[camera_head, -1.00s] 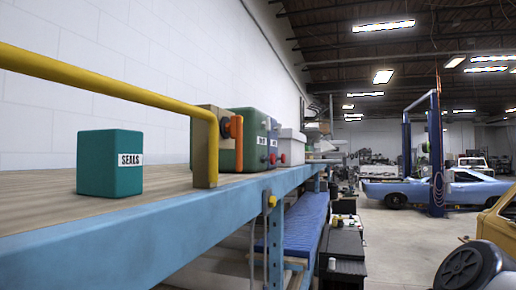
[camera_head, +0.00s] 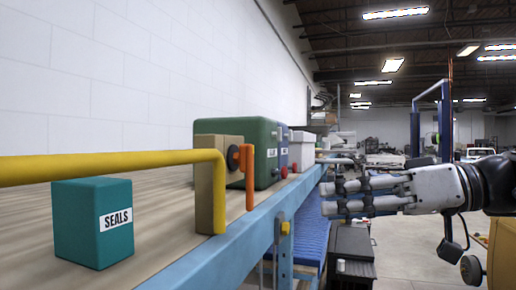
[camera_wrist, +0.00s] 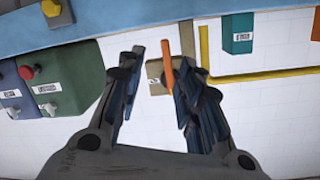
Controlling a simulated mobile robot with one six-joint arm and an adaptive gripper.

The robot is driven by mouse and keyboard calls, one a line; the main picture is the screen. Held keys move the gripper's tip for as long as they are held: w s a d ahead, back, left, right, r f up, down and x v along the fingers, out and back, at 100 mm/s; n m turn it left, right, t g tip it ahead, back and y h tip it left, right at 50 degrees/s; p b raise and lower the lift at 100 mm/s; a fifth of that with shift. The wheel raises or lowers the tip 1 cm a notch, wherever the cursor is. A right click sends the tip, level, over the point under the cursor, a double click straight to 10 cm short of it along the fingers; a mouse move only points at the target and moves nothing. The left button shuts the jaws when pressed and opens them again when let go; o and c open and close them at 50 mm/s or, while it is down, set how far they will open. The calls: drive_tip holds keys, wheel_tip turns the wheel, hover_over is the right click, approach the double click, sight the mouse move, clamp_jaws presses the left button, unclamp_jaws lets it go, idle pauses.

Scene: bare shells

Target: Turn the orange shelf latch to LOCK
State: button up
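The orange latch (camera_head: 249,180) is a short bar hanging straight down from a dark pivot. It is mounted on a tan block (camera_head: 203,172) at the shelf edge, behind the yellow rail. No LOCK marking can be read. My gripper (camera_head: 324,198) is at the right in the head view, its fingers pointing left toward the latch, apart from it and empty. In the wrist view my gripper (camera_wrist: 158,58) is spread open. The latch (camera_wrist: 167,75) shows beyond the gap, close to the right finger in the picture, and its block (camera_wrist: 155,80) is partly hidden.
The yellow rail (camera_head: 120,165) runs along the shelf and bends down beside the block. A teal SEALS box (camera_head: 85,225) is at the near left. A green box (camera_head: 262,140) stands behind the latch. The blue shelf edge (camera_head: 240,240) runs below. Open air lies right of the shelf.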

drive_tip(key=s+d+r+n+y+p, duration=0.1)
drive_tip(key=d+r+n+y+p, duration=0.15)
drive_tip(key=r+n, duration=0.35)
drive_tip(key=p, duration=0.1)
approach(253, 152)
drive_tip(key=shift+m, duration=0.4)
drive_tip(key=x, duration=0.9)
drive_tip(key=shift+c, duration=0.2)
clamp_jaws()
